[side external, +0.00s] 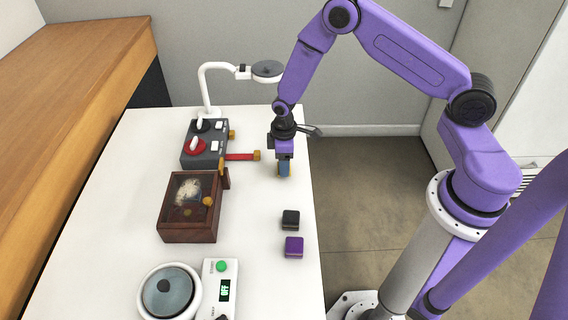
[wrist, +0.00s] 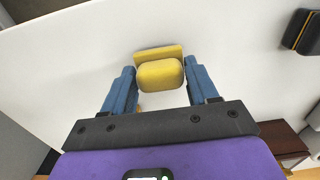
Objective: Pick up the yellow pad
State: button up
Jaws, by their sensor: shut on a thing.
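The yellow pad (wrist: 160,74) sits between the two blue fingers of my gripper (wrist: 160,70) in the wrist view, with a flat yellow part behind its rounded front. The fingers press on its left and right sides. In the side view my gripper (side external: 285,169) points down over the right edge of the white table, and the fingers mostly hide the pad there. I cannot tell whether the pad touches the table.
A black pad (side external: 291,217) and a purple pad (side external: 293,246) lie nearer the camera. To the left stand a brown box (side external: 188,232) and a grey control box (side external: 204,153) with a red bar. A lamp (side external: 207,85), round scale-like device (side external: 168,292) and display (side external: 222,270) are around them.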

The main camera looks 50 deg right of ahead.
jog(key=s+d+r, duration=0.1)
jog(key=s+r, duration=1)
jog(key=s, duration=0.3)
jog(key=shift+r, duration=0.4)
jog(key=shift+d, duration=0.1)
